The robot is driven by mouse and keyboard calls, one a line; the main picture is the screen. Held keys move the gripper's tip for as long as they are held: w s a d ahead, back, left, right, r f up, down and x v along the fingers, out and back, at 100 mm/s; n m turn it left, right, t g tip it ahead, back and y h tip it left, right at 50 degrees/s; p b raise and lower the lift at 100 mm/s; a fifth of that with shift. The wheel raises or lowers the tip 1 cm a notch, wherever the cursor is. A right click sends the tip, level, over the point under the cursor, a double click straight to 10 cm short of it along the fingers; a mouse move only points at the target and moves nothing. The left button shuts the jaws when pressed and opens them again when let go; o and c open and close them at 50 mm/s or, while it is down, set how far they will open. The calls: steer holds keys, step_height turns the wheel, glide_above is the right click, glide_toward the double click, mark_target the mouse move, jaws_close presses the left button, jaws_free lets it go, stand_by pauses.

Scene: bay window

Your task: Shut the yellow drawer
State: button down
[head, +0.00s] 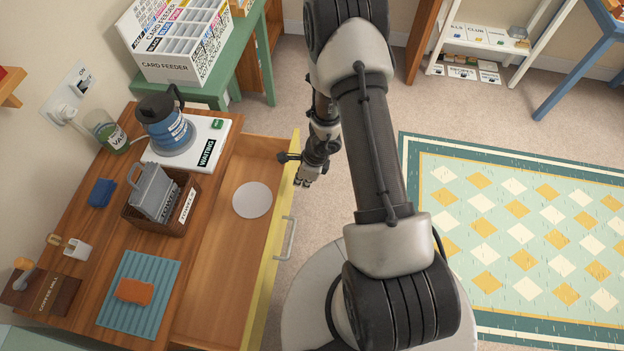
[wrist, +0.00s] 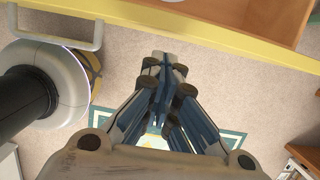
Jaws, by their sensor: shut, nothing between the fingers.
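The yellow drawer (head: 262,272) stands pulled open from the wooden cabinet in the head view. Its light handle (head: 286,238) is on the outer face, and a pale round disc (head: 252,200) lies inside. In the wrist view the yellow front edge (wrist: 215,38) runs across the top, with the handle (wrist: 58,38) at upper left. My gripper (head: 303,181) is just outside the drawer front, near its far end, beyond the handle. In the wrist view my gripper (wrist: 165,62) has its fingers together and empty, apart from the drawer edge in the picture.
The cabinet top (head: 215,190) carries a kettle (head: 166,125) on a white base, a brown basket (head: 160,215), a blue ribbed mat (head: 150,305) with an orange sponge (head: 134,291). A green table (head: 255,60) stands behind.

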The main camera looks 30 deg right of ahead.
steer(key=shift+w+a, duration=0.4)
steer(key=shift+a, duration=0.25)
